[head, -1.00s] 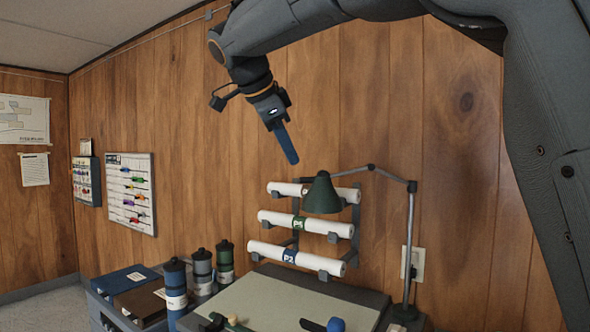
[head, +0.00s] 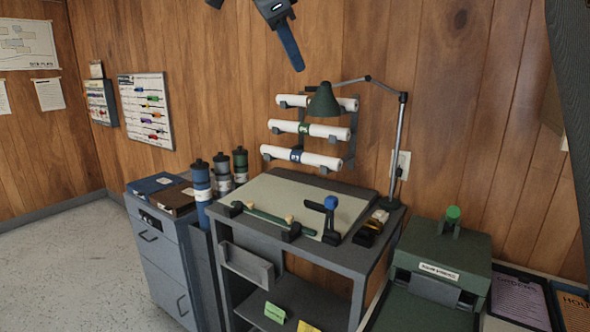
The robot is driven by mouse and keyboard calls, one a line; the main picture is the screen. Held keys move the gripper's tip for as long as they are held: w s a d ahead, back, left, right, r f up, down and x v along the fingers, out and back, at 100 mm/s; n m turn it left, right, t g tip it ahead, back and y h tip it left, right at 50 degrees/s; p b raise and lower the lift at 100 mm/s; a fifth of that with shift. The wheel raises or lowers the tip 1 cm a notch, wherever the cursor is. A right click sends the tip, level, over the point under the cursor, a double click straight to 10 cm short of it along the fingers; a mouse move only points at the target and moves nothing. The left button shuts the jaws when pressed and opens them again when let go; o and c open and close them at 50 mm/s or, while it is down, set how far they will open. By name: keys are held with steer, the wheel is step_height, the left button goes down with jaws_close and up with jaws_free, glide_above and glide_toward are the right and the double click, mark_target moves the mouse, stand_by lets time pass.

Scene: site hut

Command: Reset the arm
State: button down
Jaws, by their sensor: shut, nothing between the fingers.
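My gripper (head: 288,45) hangs at the top of the head view, in front of the wood-panelled wall. Its long blue fingers lie together and point down and slightly right. They are shut with nothing between them. The gripper is above the wall rack of paper rolls and the green lamp, apart from both. Most of my arm is cut off by the top edge of the picture.
A drafting table (head: 265,195) with tools on it stands below. A green lamp (head: 323,100) and rolls on a wall rack (head: 318,131) rise behind it. A drawer cabinet (head: 158,250) is left; a green machine (head: 440,250) is right. Floor at left is clear.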

steer(key=s+d+f+n+g+y, duration=0.1)
steer(key=s+d+f+n, duration=0.2)
steer(key=f, duration=0.6)
steer(key=s+d+f+n+g, duration=0.1)
steer(key=d+f+n+g, duration=0.15)
steer(key=d+f, duration=0.45)
steer(key=s+d+f+n+g+y, duration=0.1)
steer(key=s+d+f+n, duration=0.2)
steer(key=f, duration=0.9)
steer(key=s+d+f+n+y, duration=0.1)
steer(key=s+d+f+n, duration=0.2)
steer(key=s+f, duration=0.6)
steer(key=s+d+f+n+g+y, duration=0.1)
steer(key=s+d+f+n, duration=0.2)
steer(key=s+f, duration=0.6)
steer(key=shift+s+d+f+n+y, duration=0.3)
steer(key=shift+s+n, duration=0.25)
steer(key=shift+s, duration=0.15)
